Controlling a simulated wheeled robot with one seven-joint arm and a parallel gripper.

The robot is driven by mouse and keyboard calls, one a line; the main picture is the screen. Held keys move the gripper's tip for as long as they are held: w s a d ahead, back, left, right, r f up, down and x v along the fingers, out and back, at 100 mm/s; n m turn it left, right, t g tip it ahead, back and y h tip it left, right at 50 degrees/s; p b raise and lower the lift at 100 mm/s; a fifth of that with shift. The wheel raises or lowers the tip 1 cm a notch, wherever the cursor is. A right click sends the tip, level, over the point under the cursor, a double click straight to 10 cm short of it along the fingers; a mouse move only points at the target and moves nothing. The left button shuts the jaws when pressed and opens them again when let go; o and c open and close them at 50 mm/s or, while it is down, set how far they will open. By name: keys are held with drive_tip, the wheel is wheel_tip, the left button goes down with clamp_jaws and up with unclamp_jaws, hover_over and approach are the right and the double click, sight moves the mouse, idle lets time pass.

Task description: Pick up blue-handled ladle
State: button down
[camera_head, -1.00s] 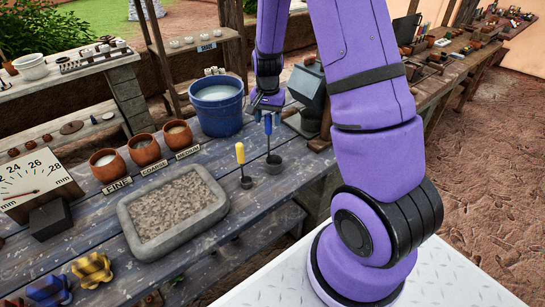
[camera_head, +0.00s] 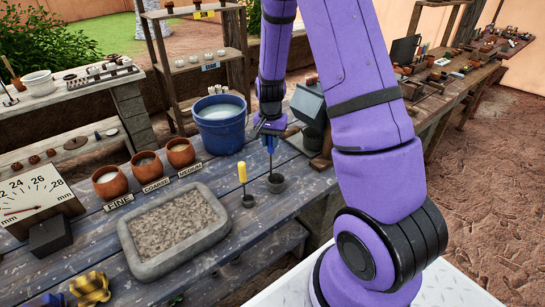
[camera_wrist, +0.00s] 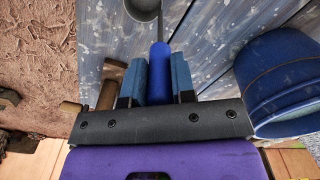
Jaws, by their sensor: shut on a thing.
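The blue-handled ladle (camera_head: 275,184) stands upright on the blue-grey workbench, its dark grey cup low at the table surface. Whether the cup touches the boards is unclear. My gripper (camera_head: 270,143) is at the top of its handle, pointing down. In the wrist view, the rounded blue handle (camera_wrist: 159,66) lies between the two blue fingers of my gripper (camera_wrist: 158,75), which are shut on it. The ladle's grey cup is partly cut off at that view's top edge. A yellow-handled ladle (camera_head: 242,174) stands just to the left.
A blue bucket (camera_head: 220,128) stands close behind and left of my gripper; a grey box-like device (camera_head: 308,103) is close on the right. A stone tray of gravel (camera_head: 130,245) and several terracotta pots (camera_head: 146,165) lie to the left. Bench space before the ladle is clear.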

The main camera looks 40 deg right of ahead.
wheel_tip(320, 180, up, 10)
drive_tip(key=shift+f, duration=0.1)
drive_tip(key=c, duration=1.5)
unclamp_jaws()
drive_tip(key=shift+c, duration=1.4)
